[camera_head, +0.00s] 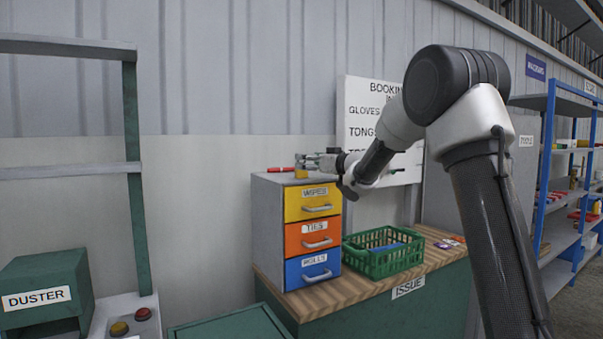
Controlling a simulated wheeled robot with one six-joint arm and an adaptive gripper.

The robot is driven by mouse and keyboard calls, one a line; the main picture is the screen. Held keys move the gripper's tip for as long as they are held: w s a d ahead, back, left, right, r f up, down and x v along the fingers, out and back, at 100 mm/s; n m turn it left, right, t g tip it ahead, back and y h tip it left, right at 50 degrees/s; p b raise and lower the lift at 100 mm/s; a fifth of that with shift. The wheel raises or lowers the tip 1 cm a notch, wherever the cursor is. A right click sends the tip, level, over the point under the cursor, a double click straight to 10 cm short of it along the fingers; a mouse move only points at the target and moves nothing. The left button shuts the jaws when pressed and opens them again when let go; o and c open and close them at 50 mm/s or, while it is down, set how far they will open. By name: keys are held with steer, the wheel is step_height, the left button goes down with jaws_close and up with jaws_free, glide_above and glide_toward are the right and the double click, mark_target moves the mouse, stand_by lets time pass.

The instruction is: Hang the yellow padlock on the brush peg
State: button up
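A small yellow item (301,173), which looks like the padlock, is on top of the drawer cabinet, near its front edge. My gripper (305,162) reaches in from the right, low over the cabinet top, with its fingertips at the yellow item. The fingers are too small in view to tell whether they are open or shut on it. No peg labelled for a brush can be made out in this view.
The drawer cabinet (268,235) has yellow, orange and blue drawers. It stands on a wooden counter (408,270) beside a green crate (375,262). A red item (280,169) lies by my gripper. A sign board (361,95) is behind. A blue shelf (547,150) stands right.

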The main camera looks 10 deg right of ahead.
steer(key=x, duration=0.4)
steer(key=shift+a, duration=0.35)
steer(key=c, duration=1.2)
step_height(320, 180, up, 10)
